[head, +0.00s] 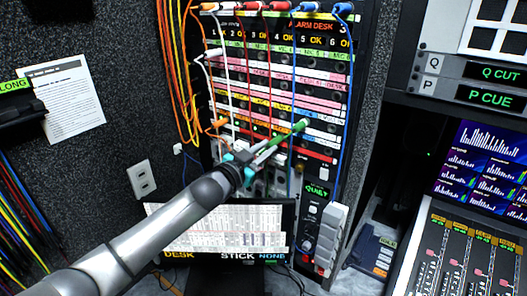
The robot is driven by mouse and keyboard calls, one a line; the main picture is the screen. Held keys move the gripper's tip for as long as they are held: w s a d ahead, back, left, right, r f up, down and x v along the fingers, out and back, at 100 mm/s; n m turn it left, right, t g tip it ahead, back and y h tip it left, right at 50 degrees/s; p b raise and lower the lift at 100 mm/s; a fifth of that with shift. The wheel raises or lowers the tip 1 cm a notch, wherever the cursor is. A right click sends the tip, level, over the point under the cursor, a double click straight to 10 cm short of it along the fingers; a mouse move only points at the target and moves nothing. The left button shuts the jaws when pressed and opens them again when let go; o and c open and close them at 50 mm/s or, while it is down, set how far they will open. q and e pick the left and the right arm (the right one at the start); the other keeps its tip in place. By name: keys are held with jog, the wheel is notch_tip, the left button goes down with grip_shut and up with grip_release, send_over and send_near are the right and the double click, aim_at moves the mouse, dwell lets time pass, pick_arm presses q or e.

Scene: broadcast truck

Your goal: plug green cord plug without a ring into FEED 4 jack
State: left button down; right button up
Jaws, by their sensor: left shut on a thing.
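My left gripper (271,149) reaches in from the lower left to the lower part of the patch panel (304,93). It is shut on a green plug (299,126), which slants up and right from the fingers against the panel front. Whether the plug's tip is inside a jack, and whether it has a ring, cannot be told. Most of the green cord is hidden. The jack labels are too small to read, so I cannot pick out FEED 4. My right gripper is out of view.
White, red and blue cords hang across the panel; an orange plug (218,123) sits left of the gripper. Orange cords (176,65) hang at the panel's left. Below are a monitor (222,238) and a grey box (331,235). A mixing desk (464,262) stands at the right.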

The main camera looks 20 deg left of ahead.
pick_arm(q)
jog(key=shift+w+d, duration=0.1)
jog(key=shift+w, duration=0.15)
jog(key=c, duration=0.7)
grip_release()
jog(key=b+v, duration=0.2)
jog(key=v, duration=1.3)
jog(key=shift+s+r, duration=0.1)
